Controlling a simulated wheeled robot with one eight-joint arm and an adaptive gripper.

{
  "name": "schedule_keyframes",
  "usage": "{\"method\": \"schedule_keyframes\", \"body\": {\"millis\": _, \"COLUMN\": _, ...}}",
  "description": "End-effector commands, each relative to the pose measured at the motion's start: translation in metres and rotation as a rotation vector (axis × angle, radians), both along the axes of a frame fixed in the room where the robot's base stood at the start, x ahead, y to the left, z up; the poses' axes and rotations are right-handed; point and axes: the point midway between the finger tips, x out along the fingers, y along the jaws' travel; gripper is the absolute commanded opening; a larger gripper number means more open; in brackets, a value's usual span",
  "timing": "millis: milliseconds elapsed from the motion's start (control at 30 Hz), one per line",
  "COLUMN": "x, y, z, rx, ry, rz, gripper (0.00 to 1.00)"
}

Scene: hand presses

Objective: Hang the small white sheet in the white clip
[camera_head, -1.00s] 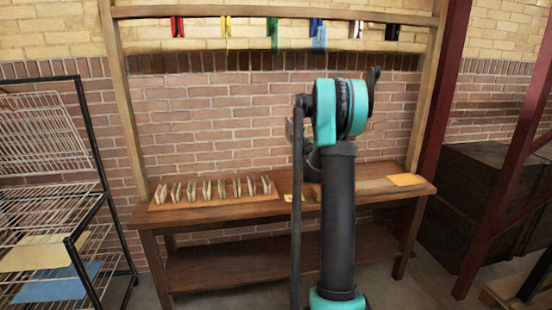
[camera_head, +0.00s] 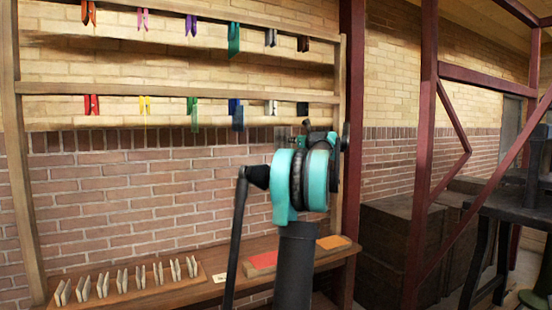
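The white clip (camera_head: 271,107) hangs on the lower rail, between the blue clip (camera_head: 236,105) and the black clip (camera_head: 303,109). No sheet can be made out in it. My gripper (camera_head: 302,136) is at the far end of my arm, below the lower rail near the white and black clips. My own arm joint hides most of it, so its fingers are not clear. A small greyish patch beside it, under the white clip, may be the small white sheet, but I cannot tell. I cannot tell whether the gripper touches anything.
Red, yellow and green clips hang further left; the upper rail (camera_head: 180,38) holds more clips. The table (camera_head: 190,298) bears a row of small upright holders (camera_head: 120,281), a small pale card (camera_head: 220,278), a red item (camera_head: 262,262) and an orange item (camera_head: 333,242). A red post stands right.

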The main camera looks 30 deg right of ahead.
Motion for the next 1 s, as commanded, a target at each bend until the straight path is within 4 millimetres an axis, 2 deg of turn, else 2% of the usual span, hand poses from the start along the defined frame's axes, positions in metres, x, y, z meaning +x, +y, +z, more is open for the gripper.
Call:
{"method": "schedule_keyframes", "body": {"millis": 100, "x": -0.009, "y": -0.006, "z": 0.011, "rx": 0.000, "ry": 0.000, "rz": -0.001, "gripper": 0.00}}
{"method": "schedule_keyframes", "body": {"millis": 267, "x": -0.005, "y": -0.007, "z": 0.014, "rx": 0.000, "ry": 0.000, "rz": 0.000, "gripper": 0.00}}
{"method": "schedule_keyframes", "body": {"millis": 1000, "x": 0.060, "y": -0.008, "z": 0.018, "rx": 0.000, "ry": 0.000, "rz": 0.000, "gripper": 0.00}}
